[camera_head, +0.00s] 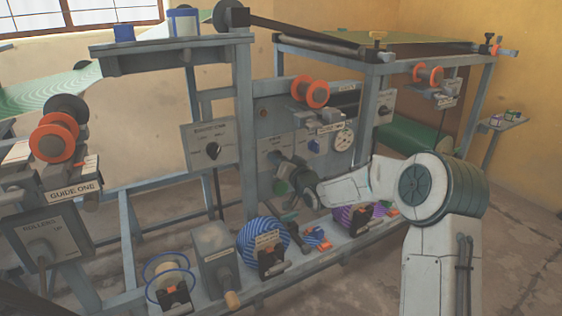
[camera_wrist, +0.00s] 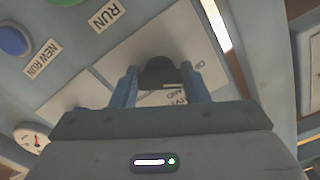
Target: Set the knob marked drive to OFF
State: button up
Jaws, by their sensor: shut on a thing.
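A dark round knob (camera_wrist: 160,69) sits on a pale plate of the control panel in the wrist view. The two blue fingers of my gripper (camera_wrist: 159,84) stand on either side of it, shut on it. A printed label (camera_wrist: 160,98) beside the knob is upside down and partly hidden by my gripper, so I cannot read it in full. The knob's pointer direction is not clear. In the head view my gripper reaches the panel from the right, and my wrist hides the knob there.
RUN (camera_wrist: 106,15) and NEW RUN (camera_wrist: 41,58) labels, a blue button (camera_wrist: 14,40) and a dial gauge (camera_wrist: 31,138) are near the knob. In the head view, a bench holds a blue striped roll (camera_head: 262,240) below my arm. Another knob (camera_head: 213,150) is left of the post.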

jog(key=shift+f, duration=0.15)
jog(key=o, duration=1)
jog(key=p+v, duration=0.3)
jog(key=v, duration=1)
jog(key=shift+s+d, duration=0.3)
